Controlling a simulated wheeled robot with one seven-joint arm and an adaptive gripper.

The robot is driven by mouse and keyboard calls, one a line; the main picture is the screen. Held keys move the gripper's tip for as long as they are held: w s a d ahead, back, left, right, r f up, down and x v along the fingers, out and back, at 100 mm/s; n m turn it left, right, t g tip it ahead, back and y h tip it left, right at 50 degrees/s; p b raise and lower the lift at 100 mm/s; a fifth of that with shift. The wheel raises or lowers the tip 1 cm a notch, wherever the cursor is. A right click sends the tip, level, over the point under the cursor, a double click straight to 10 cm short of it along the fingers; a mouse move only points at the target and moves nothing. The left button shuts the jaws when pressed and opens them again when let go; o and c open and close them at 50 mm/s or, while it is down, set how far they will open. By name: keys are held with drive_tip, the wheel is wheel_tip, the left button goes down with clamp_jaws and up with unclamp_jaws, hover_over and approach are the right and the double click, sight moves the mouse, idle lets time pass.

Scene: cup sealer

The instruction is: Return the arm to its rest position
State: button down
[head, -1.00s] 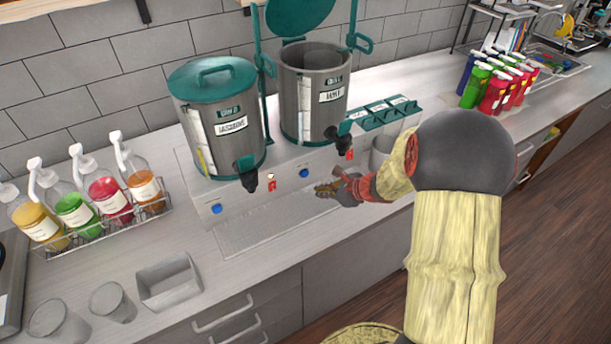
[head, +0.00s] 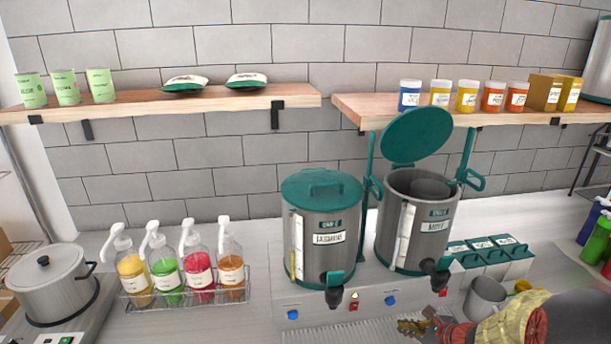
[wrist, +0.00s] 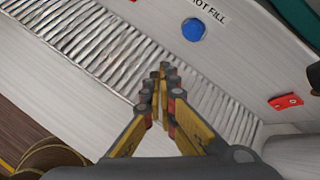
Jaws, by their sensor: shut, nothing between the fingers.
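My gripper (head: 414,327) is at the lower right of the head view, in front of the right-hand dispenser and below its spout. In the wrist view my gripper (wrist: 160,78) has its fingertips together with nothing between them, above the ribbed drip tray (wrist: 100,50). A blue button (wrist: 193,29) sits just beyond the fingertips. My arm (head: 530,322) enters from the lower right, and most of it is out of the picture.
A lidded dispenser (head: 321,260) and an open-lidded dispenser (head: 400,245) stand on the counter. Pump bottles in a wire rack (head: 183,300) and a pot (head: 52,290) are at left. A grey cup (head: 486,295) stands close to my arm. Shelves (head: 225,101) hang above.

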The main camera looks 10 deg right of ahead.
drive_tip(key=s+a+n, duration=0.1)
drive_tip(key=s+a+f+n+g, duration=0.1)
drive_tip(key=s+a+n+y, duration=0.1)
drive_tip(key=s, duration=0.1)
drive_tip(key=shift+a+f+g, duration=0.25)
drive_tip(key=shift+g, duration=0.05)
drive_tip(key=s+a+r+n+h+b, duration=0.2)
drive_tip(key=s+a+r+n+b, duration=0.2)
drive_tip(key=s+r+n, duration=0.5)
drive_tip(key=s+a+r+n+g+h+b, duration=0.1)
drive_tip(key=s+a+r+n+b, duration=0.3)
drive_tip(key=s+a+r+n, duration=0.5)
drive_tip(key=shift+s+a+n+g+h, duration=0.3)
drive_tip(key=shift+s+n+h, duration=0.4)
drive_tip(key=shift+s+n, duration=1.75)
drive_tip(key=shift+w+n, duration=0.75)
